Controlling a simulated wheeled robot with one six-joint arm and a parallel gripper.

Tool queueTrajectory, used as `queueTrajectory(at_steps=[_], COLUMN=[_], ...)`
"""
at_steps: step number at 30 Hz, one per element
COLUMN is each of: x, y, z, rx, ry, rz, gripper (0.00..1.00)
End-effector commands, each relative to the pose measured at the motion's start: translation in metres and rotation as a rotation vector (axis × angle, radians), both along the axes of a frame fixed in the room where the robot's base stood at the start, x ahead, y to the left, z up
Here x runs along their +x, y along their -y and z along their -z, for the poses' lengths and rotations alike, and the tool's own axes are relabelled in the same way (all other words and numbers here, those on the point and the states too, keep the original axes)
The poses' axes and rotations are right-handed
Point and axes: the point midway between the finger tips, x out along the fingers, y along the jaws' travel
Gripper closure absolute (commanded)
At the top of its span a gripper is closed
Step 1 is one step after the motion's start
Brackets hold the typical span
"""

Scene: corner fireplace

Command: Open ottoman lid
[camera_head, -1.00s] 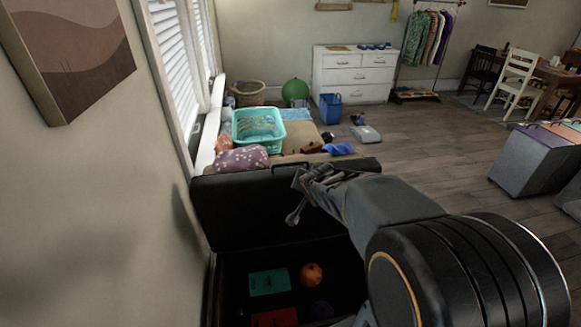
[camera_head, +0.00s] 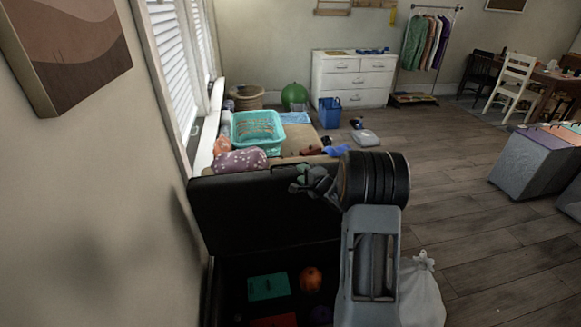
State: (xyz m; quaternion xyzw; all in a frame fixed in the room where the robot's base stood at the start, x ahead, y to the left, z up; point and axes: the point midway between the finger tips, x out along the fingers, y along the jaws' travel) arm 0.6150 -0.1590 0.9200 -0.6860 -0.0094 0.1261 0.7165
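The black ottoman (camera_head: 228,278) stands in the lower middle of the head view, beside the left wall. Its lid (camera_head: 245,215) is raised and stands roughly upright, with the inside showing below it. Inside are a green box (camera_head: 268,287), an orange ball (camera_head: 310,279) and a red item (camera_head: 273,321) cut off by the frame's bottom. My gripper (camera_head: 308,182) is at the upper right part of the lid, close to its top edge. The fingers are small and dark, so I cannot tell whether they are open or touch the lid. My arm hides the ottoman's right side.
A turquoise laundry basket (camera_head: 258,145) and a spotted purple cushion (camera_head: 240,162) lie behind the lid. A white bag (camera_head: 420,291) stands on the floor right of my arm. A grey bin (camera_head: 528,168) is at the right. The wooden floor between is clear.

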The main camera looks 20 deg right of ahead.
Motion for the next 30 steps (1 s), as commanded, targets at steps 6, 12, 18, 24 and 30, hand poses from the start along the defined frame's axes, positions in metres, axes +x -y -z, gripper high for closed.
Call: queueTrajectory(at_steps=[6, 12, 18, 24, 30], x=[0.04, 0.065, 0.078, 0.081, 0.08], y=[-0.009, -0.013, -0.016, -0.016, -0.016], z=[0.007, 0.011, 0.013, 0.013, 0.013], rx=[-0.002, -0.002, -0.002, -0.002, -0.002], ry=[-0.001, -0.001, -0.001, -0.001, -0.001], rz=[-0.001, 0.0, 0.0, 0.001, 0.001], gripper=[0.63, 0.63, 0.63, 0.63, 0.67])
